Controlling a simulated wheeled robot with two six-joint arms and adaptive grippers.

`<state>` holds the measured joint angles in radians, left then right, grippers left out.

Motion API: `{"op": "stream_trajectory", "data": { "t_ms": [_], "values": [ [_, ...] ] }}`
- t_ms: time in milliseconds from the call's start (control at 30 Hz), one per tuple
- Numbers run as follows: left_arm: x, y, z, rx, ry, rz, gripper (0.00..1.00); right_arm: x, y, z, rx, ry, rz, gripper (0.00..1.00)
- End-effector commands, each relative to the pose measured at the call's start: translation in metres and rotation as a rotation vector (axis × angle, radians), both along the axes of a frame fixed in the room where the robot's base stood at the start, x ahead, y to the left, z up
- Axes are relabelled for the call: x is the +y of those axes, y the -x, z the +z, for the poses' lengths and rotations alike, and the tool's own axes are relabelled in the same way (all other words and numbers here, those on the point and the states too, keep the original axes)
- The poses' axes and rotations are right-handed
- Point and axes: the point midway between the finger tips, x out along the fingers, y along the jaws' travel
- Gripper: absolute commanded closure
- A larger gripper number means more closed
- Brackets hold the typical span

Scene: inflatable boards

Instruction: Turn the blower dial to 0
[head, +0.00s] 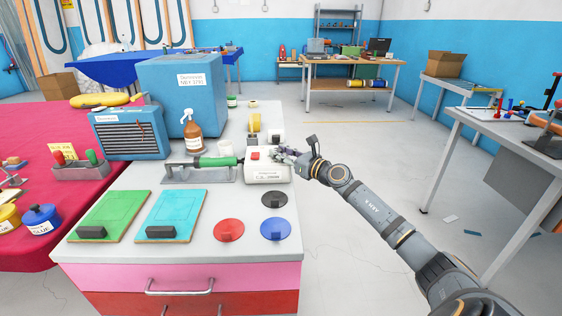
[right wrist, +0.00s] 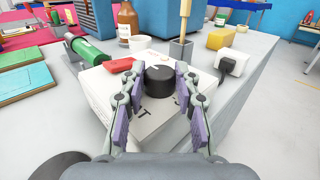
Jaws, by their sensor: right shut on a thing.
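The blower box (head: 265,173) is white and sits near the right edge of the grey worktop, with a red switch (head: 255,155) on top. In the right wrist view the box (right wrist: 110,95) carries a round black dial (right wrist: 159,82) and a red switch (right wrist: 123,63). My right gripper (head: 287,153) reaches the box from the right. In the wrist view its two fingers stand on either side of the dial, shut on it. The scale marks around the dial are mostly hidden by the fingers and cannot be read. My left gripper is not in view.
A green-handled tool (head: 217,161) lies left of the box, with a brown spray bottle (head: 192,134) behind it. Green (head: 112,212) and turquoise (head: 170,212) boards and several coloured discs (head: 229,230) lie in front. The floor right of the worktop is mostly clear.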

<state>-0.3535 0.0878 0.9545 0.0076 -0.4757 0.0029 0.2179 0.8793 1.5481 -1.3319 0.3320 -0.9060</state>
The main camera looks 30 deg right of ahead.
Motion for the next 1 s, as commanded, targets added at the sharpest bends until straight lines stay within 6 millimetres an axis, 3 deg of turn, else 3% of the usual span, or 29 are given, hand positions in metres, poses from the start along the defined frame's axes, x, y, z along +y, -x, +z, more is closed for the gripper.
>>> {"op": "stream_trajectory", "data": {
  "t_ms": [367,400,567,867,1000],
  "values": [
    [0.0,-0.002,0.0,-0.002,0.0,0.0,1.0,0.0,0.0,0.001,-0.001,0.001,0.002,1.0],
    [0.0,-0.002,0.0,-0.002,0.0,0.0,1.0,0.0,0.0,0.001,-0.001,0.002,0.002,0.67],
    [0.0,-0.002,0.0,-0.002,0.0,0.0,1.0,0.0,0.0,0.001,0.0,0.001,0.003,0.45],
    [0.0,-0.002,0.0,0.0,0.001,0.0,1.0,0.0,0.0,0.001,0.001,0.001,0.003,0.45],
    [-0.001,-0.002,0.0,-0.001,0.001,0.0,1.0,0.0,0.0,0.018,-0.002,0.006,0.004,0.45]
  ]
}}
